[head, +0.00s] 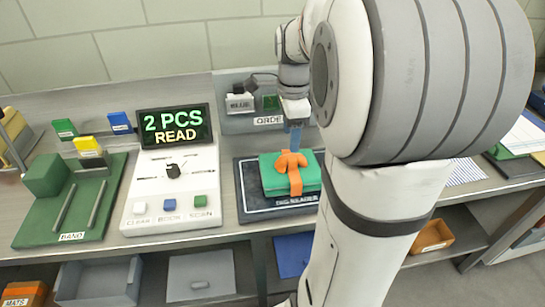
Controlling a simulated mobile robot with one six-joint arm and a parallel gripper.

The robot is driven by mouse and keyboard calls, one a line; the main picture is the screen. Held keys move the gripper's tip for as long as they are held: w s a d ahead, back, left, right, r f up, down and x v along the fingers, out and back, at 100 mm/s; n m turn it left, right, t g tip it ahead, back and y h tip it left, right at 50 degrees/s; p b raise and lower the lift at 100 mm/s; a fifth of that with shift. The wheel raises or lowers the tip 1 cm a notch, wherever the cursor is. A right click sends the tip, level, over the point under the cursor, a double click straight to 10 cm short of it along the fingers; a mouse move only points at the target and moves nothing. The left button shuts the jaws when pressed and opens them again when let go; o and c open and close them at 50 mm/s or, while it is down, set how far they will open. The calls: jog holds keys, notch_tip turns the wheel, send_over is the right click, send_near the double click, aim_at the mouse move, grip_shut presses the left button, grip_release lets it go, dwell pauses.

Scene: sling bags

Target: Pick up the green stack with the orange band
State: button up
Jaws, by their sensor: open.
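The green stack (275,181) lies on a dark pad (250,208) in the middle of the bench. An orange band (295,183) wraps over it and shows a knot or bow on top. My gripper (295,143) points down just above and behind the band, with a bluish finger part showing. It is open. Whether its fingertips touch the band or stay apart from it, I cannot tell. My arm hides the right side of the pad.
A white console (172,200) with a lit screen (174,128) reading "2 PCS READ" stands left of the pad. A green fixture (60,222) labelled BAND is further left. A grey bin (235,103) is behind. Papers (465,172) lie at right.

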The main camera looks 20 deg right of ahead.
aim_at(291, 167)
jog(key=f, duration=0.7)
jog(key=shift+d, duration=0.2)
jog(key=shift+c, duration=0.4)
grip_shut()
jog(key=shift+w+r, duration=0.1)
